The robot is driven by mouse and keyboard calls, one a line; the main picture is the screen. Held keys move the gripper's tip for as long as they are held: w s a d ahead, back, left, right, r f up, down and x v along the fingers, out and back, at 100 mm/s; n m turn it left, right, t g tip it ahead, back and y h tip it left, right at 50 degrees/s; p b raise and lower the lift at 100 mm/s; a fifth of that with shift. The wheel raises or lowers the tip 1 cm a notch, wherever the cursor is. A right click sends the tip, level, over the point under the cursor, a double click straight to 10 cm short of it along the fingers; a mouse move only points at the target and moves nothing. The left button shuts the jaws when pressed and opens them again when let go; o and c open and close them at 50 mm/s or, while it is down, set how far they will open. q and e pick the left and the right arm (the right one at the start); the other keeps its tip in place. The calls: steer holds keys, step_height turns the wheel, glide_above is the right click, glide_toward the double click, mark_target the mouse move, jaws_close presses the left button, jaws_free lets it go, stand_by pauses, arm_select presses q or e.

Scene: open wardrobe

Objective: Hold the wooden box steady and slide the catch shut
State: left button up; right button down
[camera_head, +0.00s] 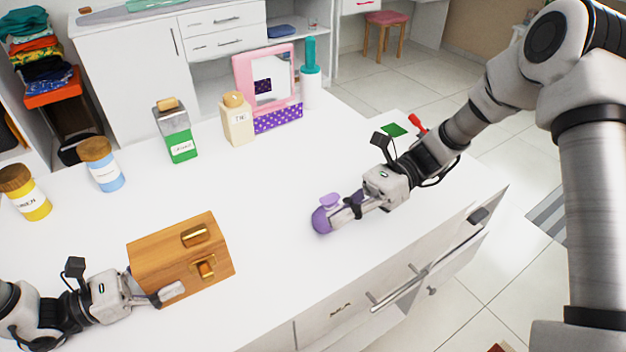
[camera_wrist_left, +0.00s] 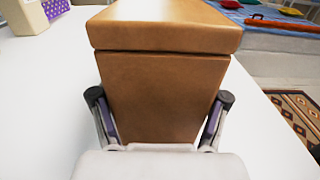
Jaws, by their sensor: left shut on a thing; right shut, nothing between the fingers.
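The wooden box (camera_head: 165,252) stands on the white counter at the lower left, lid down, with a brass handle (camera_head: 195,234) on top and a brass catch (camera_head: 205,268) on its front. I cannot tell how far the catch is slid. My left gripper (camera_head: 165,294) is shut on the box's left end. The left wrist view shows its two fingers on either side of the wooden box (camera_wrist_left: 160,95). My right gripper (camera_head: 345,210) is shut with nothing between its fingers, to the right of the box and apart from it, over or beside a purple object (camera_head: 322,220).
The counter between the box and the purple object is clear.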

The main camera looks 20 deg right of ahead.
steer(key=s+d+f+n+h, duration=0.1)
steer(key=s+d+f+h, duration=0.1)
steer(key=s+f+h, duration=0.2)
steer(key=s+d+f+n+g+h, duration=0.1)
steer(key=s+f+h, duration=0.3)
steer(key=s+f, duration=0.7)
step_height(320, 180, down, 6)
steer(key=shift+s+d+f+g, duration=0.15)
steer(key=shift+d+g, duration=0.15)
steer(key=shift+d, duration=0.6)
arm_select(q)
steer(key=o, duration=1)
